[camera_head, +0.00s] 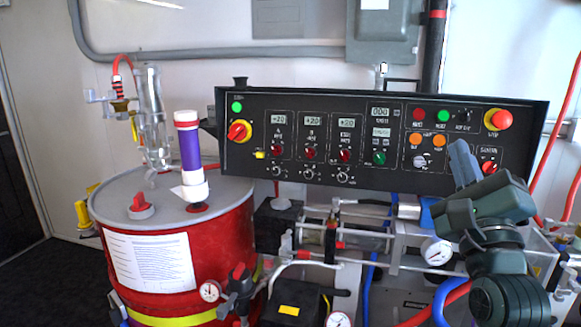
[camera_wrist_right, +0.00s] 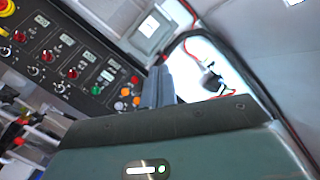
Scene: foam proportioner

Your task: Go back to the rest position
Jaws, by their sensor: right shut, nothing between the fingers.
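My right gripper (camera_head: 463,163) is in front of the right part of the black control panel (camera_head: 385,150) in the head view. Its fingers point up and are shut with nothing between them. In the right wrist view the closed fingers (camera_wrist_right: 158,87) show at the middle, with the panel (camera_wrist_right: 60,60) tilted behind them at the left. I cannot tell from these views how far the fingers are from the panel. My left gripper does not show in either view.
A red drum (camera_head: 220,240) with a grey lid stands at the left, bearing a white and purple cylinder (camera_head: 190,150) and a clear vessel (camera_head: 150,110). Gauges, pipes and blue and red hoses lie below the panel, close to my right arm. A grey wall box (camera_head: 385,30) hangs above.

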